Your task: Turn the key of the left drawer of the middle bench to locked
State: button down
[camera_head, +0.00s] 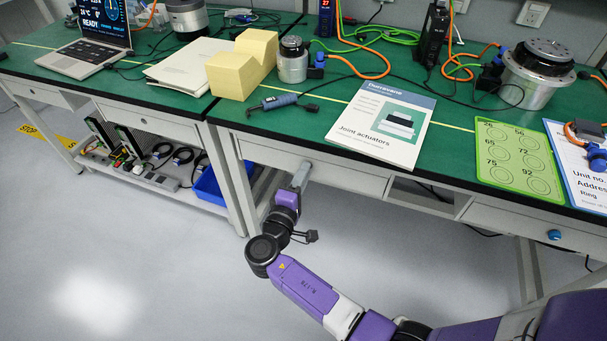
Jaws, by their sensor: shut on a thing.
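The left drawer (352,181) of the middle bench (262,122) has a pale front under the green top, and it looks closed. My gripper (303,170) is at the middle of this drawer front, reaching up to it from below. Its jaws are shut on the key at the drawer's lock. The key is hidden by the gripper, so I cannot tell which way it is turned.
Another drawer (500,216) at the right has a blue key (554,234). An open gap lies between the drawers. A booklet (382,122), a grey-blue tool (275,102) and a yellow block (242,65) lie above on the bench. A blue bin (208,187) stands at lower left. Floor in front is clear.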

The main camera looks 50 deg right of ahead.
jog(key=c, duration=1.2)
grip_release()
jog(key=shift+c, duration=0.2)
jog(key=v, duration=0.7)
jog(key=shift+a+p, duration=0.35)
jog(key=shift+s, duration=0.1)
